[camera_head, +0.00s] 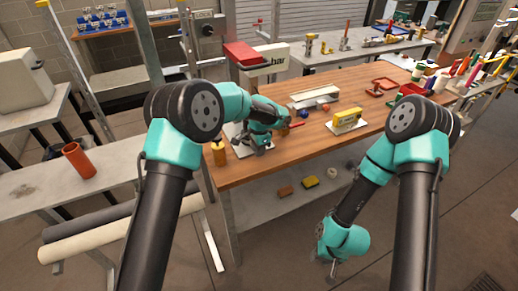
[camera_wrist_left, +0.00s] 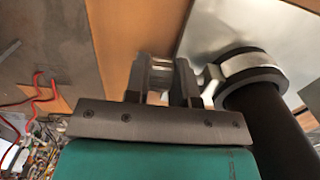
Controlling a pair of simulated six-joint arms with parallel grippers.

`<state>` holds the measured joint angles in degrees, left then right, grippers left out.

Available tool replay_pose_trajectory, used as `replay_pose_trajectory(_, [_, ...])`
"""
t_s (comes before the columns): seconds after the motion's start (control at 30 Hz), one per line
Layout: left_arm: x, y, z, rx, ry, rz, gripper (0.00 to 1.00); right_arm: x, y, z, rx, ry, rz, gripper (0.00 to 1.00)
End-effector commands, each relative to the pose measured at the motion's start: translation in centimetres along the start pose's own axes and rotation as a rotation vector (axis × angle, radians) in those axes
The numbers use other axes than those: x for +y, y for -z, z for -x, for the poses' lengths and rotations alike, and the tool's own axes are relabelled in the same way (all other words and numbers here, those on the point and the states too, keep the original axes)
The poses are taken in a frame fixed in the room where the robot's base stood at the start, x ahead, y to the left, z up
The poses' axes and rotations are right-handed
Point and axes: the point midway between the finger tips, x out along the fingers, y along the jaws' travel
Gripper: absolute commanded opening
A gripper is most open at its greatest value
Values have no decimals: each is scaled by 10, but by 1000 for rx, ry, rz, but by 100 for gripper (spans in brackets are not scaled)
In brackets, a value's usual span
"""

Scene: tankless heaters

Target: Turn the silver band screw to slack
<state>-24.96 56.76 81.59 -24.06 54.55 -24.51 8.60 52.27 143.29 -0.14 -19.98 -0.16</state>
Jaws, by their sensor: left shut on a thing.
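In the left wrist view a silver band (camera_wrist_left: 255,67) circles a black pipe (camera_wrist_left: 272,112). A silver lug (camera_wrist_left: 211,84) juts from the band toward my left gripper (camera_wrist_left: 163,72). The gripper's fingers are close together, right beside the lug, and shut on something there. I take it to be the band screw, which the fingers mostly hide. In the head view my left gripper (camera_head: 258,144) is low over the near left part of the wooden table, partly hidden by its own arm. My right gripper (camera_head: 333,263) hangs in front of the table, away from the work; its fingers are too small to judge.
The wooden table (camera_head: 270,172) carries a yellow box (camera_head: 347,117), red trays (camera_head: 381,86) and a brownish-yellow cylinder (camera_head: 218,153) left of my left gripper. A red box (camera_head: 243,54) stands behind. An orange cup (camera_head: 78,160) stands on a grey bench at left.

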Motion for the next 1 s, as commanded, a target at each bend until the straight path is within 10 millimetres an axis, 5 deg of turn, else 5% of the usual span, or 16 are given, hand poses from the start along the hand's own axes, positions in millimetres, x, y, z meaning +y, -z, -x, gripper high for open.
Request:
replay_pose_trajectory(0.4, [0, -4, -1, 233, 0, 2, 0, 0, 0, 0, 0, 0, 0, 39])
replay_pose_trajectory(0.9, [0, -3, -2, 263, 0, 0, 0, 0, 0, 0, 0, 0, 0, 39])
replay_pose_trajectory(0.93, [0, -3, -2, 263, 0, 0, 25, 0, 0, 0, 0, 0, 0, 39])
replay_pose_trajectory(1.0, [0, -3, -2, 263, 0, 0, 32, 0, 0, 0, 0, 0, 0, 39])
